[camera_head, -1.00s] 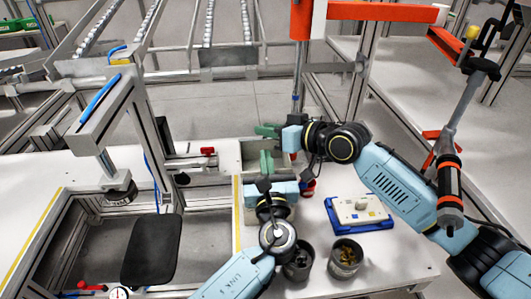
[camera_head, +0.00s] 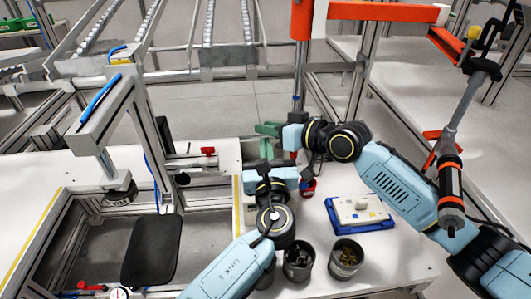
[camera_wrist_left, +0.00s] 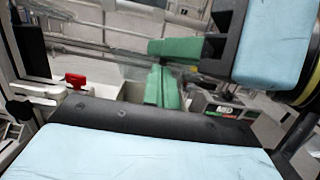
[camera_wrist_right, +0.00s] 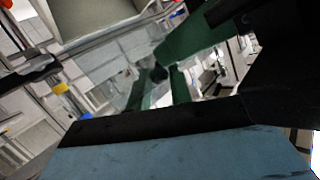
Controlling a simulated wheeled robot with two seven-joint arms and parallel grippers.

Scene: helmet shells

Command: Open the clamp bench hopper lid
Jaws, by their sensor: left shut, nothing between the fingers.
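A pale box-like bin (camera_head: 249,152), seemingly the hopper, stands at the bench's far edge, mostly hidden behind my grippers. A pale box side also shows in the left wrist view (camera_wrist_left: 132,92). I cannot make out its lid. My left gripper (camera_head: 265,150) is shut and empty at the bin; its green fingers touch each other in the left wrist view (camera_wrist_left: 163,84). My right gripper (camera_head: 267,130) is just beyond it, pointing left. In the right wrist view its fingers (camera_wrist_right: 158,88) look spread, with a small dark piece near their tips; whether they hold it is unclear.
A blue-edged tray (camera_head: 359,213) lies on the bench right of my left arm. Two metal cups (camera_head: 298,260) with small parts stand near the front. A red clamp handle (camera_head: 208,151) is left of the bin. A black pad (camera_head: 152,250) is at the left.

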